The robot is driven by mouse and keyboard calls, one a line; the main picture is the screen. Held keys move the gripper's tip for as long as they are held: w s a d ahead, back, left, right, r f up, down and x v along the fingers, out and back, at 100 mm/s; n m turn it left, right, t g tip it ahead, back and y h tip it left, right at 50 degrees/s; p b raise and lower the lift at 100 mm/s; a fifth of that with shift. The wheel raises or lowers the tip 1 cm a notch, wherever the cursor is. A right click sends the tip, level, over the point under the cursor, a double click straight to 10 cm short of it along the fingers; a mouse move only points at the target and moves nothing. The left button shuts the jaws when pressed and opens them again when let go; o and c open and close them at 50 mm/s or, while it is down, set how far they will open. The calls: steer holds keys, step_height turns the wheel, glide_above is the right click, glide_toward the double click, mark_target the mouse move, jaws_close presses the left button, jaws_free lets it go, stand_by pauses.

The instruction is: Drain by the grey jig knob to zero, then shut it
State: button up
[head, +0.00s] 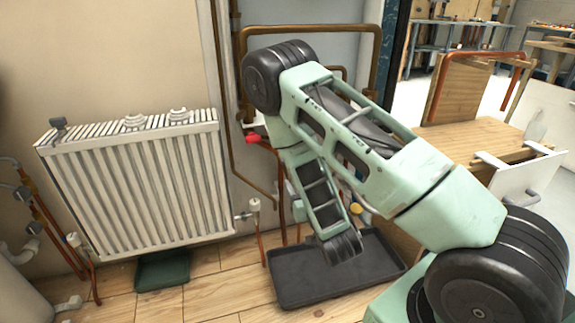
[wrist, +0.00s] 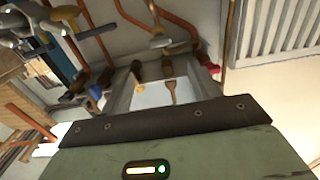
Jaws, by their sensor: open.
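In the wrist view my gripper (wrist: 168,76) is open, its grey fingers apart, facing the pipework. A small tan handle-shaped piece (wrist: 171,91) shows between the fingers; I cannot tell whether it touches them. A grey lever-like fitting (wrist: 161,41) is beyond the fingers on a copper pipe. I cannot tell which fitting is the grey jig knob, and no gauge reading is legible. In the head view my arm hides much of the jig and my gripper. A red handle (head: 252,138) and a yellow knob (head: 357,210) show beside the arm.
A black drip tray (head: 290,290) lies on the wooden floor under my arm. A white radiator (head: 140,190) stands at left, with a dark green box (head: 162,271) below it. A wooden bench (head: 465,145) is at right. Copper pipes frame the jig closely.

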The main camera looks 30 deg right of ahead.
steer(key=b+x, duration=0.2)
steer(key=b, duration=0.3)
steer(key=b+x, duration=0.2)
steer(key=b, duration=0.3)
steer(key=shift+w+f, duration=0.2)
steer(key=shift+w, duration=0.15)
steer(key=b, duration=0.3)
steer(key=shift+w+d, duration=0.1)
steer(key=shift+w, duration=0.05)
steer(key=b+x, duration=0.2)
steer(key=x, duration=0.6)
steer(key=shift+w+d+r, duration=0.1)
steer(key=shift+w+r, duration=0.1)
steer(key=shift+w, duration=0.1)
steer(key=c, duration=1)
